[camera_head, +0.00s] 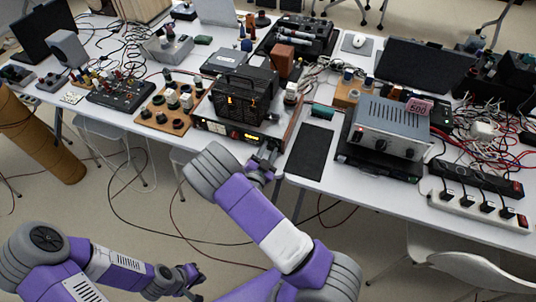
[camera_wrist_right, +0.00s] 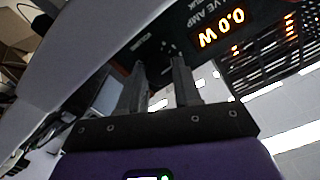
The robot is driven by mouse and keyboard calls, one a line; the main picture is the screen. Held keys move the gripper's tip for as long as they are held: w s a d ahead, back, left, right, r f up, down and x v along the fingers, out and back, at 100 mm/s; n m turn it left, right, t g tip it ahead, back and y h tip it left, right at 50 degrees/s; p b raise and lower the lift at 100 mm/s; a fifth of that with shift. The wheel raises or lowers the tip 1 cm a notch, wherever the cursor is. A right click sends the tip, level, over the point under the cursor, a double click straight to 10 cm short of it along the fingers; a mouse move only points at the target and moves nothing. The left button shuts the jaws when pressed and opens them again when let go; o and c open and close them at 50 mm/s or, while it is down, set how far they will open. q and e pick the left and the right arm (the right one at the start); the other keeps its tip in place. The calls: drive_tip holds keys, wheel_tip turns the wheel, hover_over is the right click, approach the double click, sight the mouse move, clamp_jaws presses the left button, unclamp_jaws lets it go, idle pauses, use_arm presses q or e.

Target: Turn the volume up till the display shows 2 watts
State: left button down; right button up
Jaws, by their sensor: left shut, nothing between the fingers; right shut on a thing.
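The amplifier (camera_head: 212,126) is a low black unit at the front edge of the table, with a lit display on its front. In the right wrist view its display (camera_wrist_right: 222,28) shows 0.0 W in orange digits, seen turned over. My right gripper (camera_head: 270,153) is at the right end of the amplifier's front. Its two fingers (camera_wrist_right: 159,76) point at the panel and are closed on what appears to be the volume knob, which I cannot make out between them. My left gripper (camera_head: 195,273) is shut and empty, low in front of the table, away from the amplifier.
A black vented unit (camera_head: 243,97) stands on the amplifier. A dark mat (camera_head: 310,151) lies to its right, then a grey power supply (camera_head: 390,130). A wooden board with knobs (camera_head: 168,111) is to the left. Cables clutter the table; the floor in front holds loose cables.

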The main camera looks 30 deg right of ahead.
drive_tip(key=shift+f+m+b, duration=0.1)
drive_tip(key=shift+m+b, duration=0.65)
drive_tip(key=shift+m, duration=0.25)
drive_tip(key=o, duration=1.1)
drive_tip(key=shift+c, duration=0.2)
drive_tip(key=shift+a, duration=0.1)
drive_tip(key=p+v, duration=0.1)
drive_tip(key=v, duration=0.6)
drive_tip(key=shift+s, duration=0.25)
drive_tip(key=shift+a, duration=0.1)
